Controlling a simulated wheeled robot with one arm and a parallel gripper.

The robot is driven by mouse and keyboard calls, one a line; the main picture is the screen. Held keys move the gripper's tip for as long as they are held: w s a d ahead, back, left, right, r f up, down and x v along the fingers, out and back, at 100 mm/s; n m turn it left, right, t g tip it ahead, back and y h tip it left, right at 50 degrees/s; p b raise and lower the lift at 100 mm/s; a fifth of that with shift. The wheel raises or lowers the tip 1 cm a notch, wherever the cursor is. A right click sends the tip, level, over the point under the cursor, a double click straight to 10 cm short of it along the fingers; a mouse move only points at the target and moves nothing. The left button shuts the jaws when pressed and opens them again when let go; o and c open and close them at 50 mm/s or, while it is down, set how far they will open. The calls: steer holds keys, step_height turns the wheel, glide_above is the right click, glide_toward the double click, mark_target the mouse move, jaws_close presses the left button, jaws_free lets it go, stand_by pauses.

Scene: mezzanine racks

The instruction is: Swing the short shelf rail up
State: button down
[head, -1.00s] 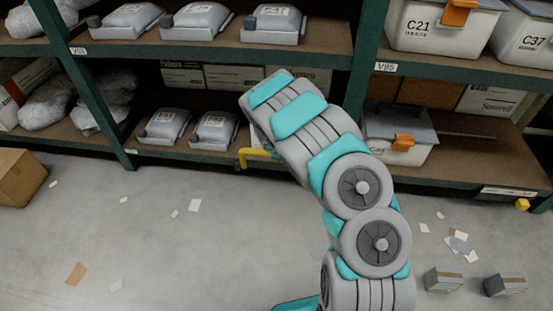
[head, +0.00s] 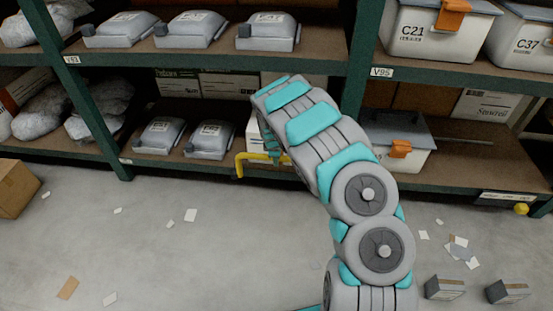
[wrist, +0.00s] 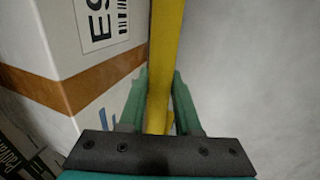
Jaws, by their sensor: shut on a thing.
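The short shelf rail is a yellow bar (head: 239,164) with a bent left end, low in front of the lower shelf in the head view. In the wrist view the rail (wrist: 164,50) runs from the top edge down between my green fingers. My gripper (head: 279,158) is shut on the rail, one finger on each side of it (wrist: 156,103). My arm hides whatever lies right of the gripper in the head view.
A white box with brown tape (wrist: 85,65) stands close left of the fingers in the wrist view. Grey packs (head: 210,140) lie on the lower shelf. A green post (head: 358,60) rises behind my arm.

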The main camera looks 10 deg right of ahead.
steer(key=c, duration=0.6)
jaws_free()
steer(key=shift+w, duration=0.1)
steer(key=v, duration=0.7)
steer(key=shift+r, duration=0.35)
steer(key=shift+a, duration=0.1)
